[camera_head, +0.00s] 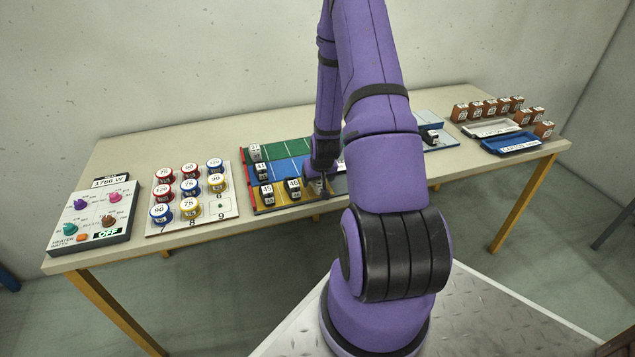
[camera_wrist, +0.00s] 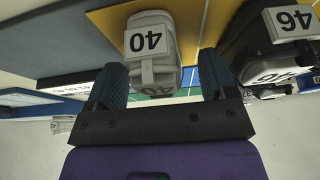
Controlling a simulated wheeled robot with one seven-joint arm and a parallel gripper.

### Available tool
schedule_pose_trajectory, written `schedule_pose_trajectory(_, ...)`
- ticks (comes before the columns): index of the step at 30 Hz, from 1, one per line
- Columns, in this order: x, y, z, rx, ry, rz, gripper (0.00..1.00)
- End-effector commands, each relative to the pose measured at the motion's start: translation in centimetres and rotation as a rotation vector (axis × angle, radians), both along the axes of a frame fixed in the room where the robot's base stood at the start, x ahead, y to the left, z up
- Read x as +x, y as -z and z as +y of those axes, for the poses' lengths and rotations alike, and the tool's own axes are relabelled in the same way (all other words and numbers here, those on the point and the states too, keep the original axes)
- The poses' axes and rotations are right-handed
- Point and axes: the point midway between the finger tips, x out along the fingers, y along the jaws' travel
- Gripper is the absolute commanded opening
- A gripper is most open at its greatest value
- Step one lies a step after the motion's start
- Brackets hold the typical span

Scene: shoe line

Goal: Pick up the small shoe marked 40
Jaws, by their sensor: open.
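The small shoe marked 40 (camera_wrist: 152,62) is pale grey with a white tag and shows in the wrist view, on a yellow strip. My gripper (camera_wrist: 160,72) is open, with one dark finger on each side of this shoe. I cannot tell whether either finger touches it. In the head view my gripper (camera_head: 320,188) is low at the right part of the coloured board (camera_head: 283,205). The shoe marked 40 is not visible there, as my arm covers that area.
A black shoe marked 46 (camera_wrist: 265,50) stands close to the right of my gripper in the wrist view. More tagged shoes (camera_head: 266,195) stand on the board. Spools (camera_head: 190,207) and a knob panel (camera_head: 95,220) are at left; trays (camera_head: 510,143) and brown blocks (camera_head: 490,107) at right.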

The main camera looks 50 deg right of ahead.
Motion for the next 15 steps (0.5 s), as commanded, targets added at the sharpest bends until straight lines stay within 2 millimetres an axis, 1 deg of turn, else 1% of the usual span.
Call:
schedule_pose_trajectory(5,0.01,0.02,0.0,0.0,0.0,0.0,0.78)
schedule_pose_trajectory(6,0.01,0.02,0.0,0.0,0.0,0.0,0.75)
schedule_pose_trajectory(11,0.0,0.01,0.01,0.0,0.0,0.0,0.39)
schedule_pose_trajectory(12,0.01,0.01,0.01,0.0,0.0,0.0,0.29)
schedule_pose_trajectory(13,0.0,0.01,0.01,0.0,0.0,0.0,0.24)
schedule_pose_trajectory(15,0.01,0.0,0.01,0.0,0.0,0.0,0.23)
